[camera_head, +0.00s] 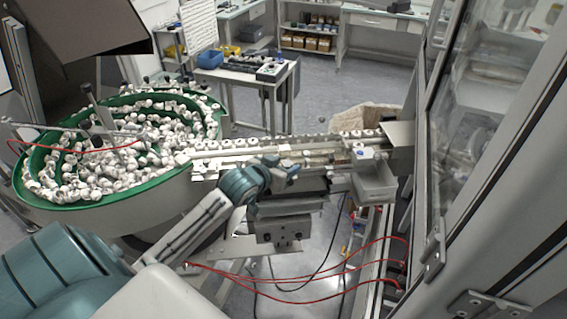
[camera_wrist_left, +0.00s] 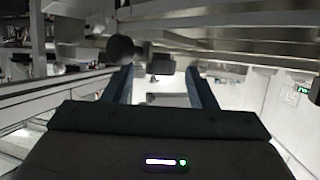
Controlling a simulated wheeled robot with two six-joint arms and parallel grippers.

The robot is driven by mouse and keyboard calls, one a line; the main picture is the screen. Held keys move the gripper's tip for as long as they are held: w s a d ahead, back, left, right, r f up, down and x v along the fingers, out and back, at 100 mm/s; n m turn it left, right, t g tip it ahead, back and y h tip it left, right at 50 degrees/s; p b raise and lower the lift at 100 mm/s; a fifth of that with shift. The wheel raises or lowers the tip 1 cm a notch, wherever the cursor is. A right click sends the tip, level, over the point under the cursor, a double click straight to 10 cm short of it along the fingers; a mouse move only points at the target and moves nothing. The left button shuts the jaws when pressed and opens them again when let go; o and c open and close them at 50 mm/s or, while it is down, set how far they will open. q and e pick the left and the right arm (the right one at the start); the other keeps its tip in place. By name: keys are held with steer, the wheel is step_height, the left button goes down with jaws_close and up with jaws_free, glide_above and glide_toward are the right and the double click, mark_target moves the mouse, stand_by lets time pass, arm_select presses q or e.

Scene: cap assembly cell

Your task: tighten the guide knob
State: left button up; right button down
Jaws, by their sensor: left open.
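My left gripper (camera_head: 284,168) is at the front side of the linear feed track (camera_head: 240,155), its arm reaching in from the lower left. In the left wrist view its two dark blue fingers (camera_wrist_left: 160,76) stand apart with nothing held between them. A small dark block-shaped knob (camera_wrist_left: 160,66) shows between the fingertips, just beyond them. A larger dark round knob (camera_wrist_left: 121,47) is just left of it, above the left finger. I cannot tell for sure which is the guide knob, or whether a finger touches either. My right gripper is not in view.
A green-rimmed bowl feeder (camera_head: 120,198) full of white caps stands left. A grey bin (camera_head: 374,184) hangs at the track's right end. Red hoses (camera_head: 330,285) loop below. A glazed machine frame (camera_head: 500,160) closes off the right side. Metal rails (camera_wrist_left: 225,18) run close above the fingers.

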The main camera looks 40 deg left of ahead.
arm_select(q)
steer(key=c, duration=1)
steer(key=shift+a+m+h, duration=0.2)
steer(key=shift+m+h, duration=0.4)
steer(key=shift+f+h, duration=0.1)
steer(key=shift+h, duration=0.2)
steer(key=shift+a+m+h+b, duration=0.1)
steer(key=shift+m+h+b, duration=0.5)
steer(key=shift+m+b, duration=0.15)
steer(key=shift+m+h, duration=0.25)
steer(key=shift+h, duration=0.15)
steer(key=shift+g, duration=0.3)
steer(key=o, duration=1)
steer(key=shift+b, duration=0.3)
